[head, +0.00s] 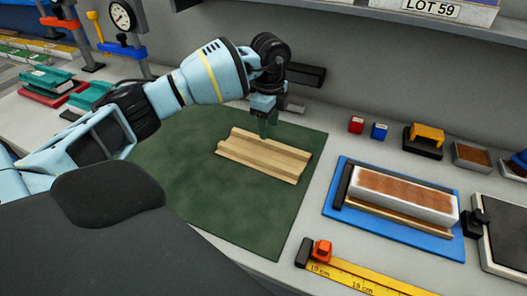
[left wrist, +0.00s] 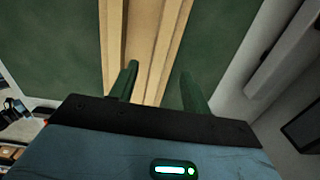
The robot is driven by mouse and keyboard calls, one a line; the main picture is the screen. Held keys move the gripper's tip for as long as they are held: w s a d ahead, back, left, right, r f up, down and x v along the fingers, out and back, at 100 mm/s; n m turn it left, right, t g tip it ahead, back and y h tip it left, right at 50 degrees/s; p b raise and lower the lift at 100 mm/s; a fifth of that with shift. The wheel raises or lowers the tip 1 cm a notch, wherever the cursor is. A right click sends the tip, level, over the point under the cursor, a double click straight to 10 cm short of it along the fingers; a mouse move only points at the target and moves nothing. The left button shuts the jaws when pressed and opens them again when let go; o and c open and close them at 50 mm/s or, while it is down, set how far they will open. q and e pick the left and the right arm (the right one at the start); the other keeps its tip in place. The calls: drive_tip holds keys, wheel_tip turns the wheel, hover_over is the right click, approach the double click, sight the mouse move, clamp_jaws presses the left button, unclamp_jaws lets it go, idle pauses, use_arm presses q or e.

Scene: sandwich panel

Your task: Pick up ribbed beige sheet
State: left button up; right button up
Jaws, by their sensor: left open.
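The ribbed beige sheet (head: 264,156) lies on a dark green mat (head: 215,200) on the bench, its ribs running along its length. My left gripper (head: 268,132) points down at the sheet's far edge. In the left wrist view the sheet (left wrist: 145,40) runs between and beyond the two green fingers of my left gripper (left wrist: 160,90). The fingers are apart, one over the sheet's left part and one just off its right edge. I cannot tell whether they touch it. My right gripper is not in view.
A blue tray (head: 335,205) at right holds a white-edged brown block (head: 405,193). A yellow ruler (head: 365,278) lies in front. A gauge stand (head: 122,18) is at back left. The mat around the sheet is clear.

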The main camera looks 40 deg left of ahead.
sight(269, 142)
use_arm(q)
wheel_tip(269, 142, down, 5)
drive_tip(key=shift+d, duration=0.1)
drive_tip(key=shift+c, duration=0.2)
clamp_jaws()
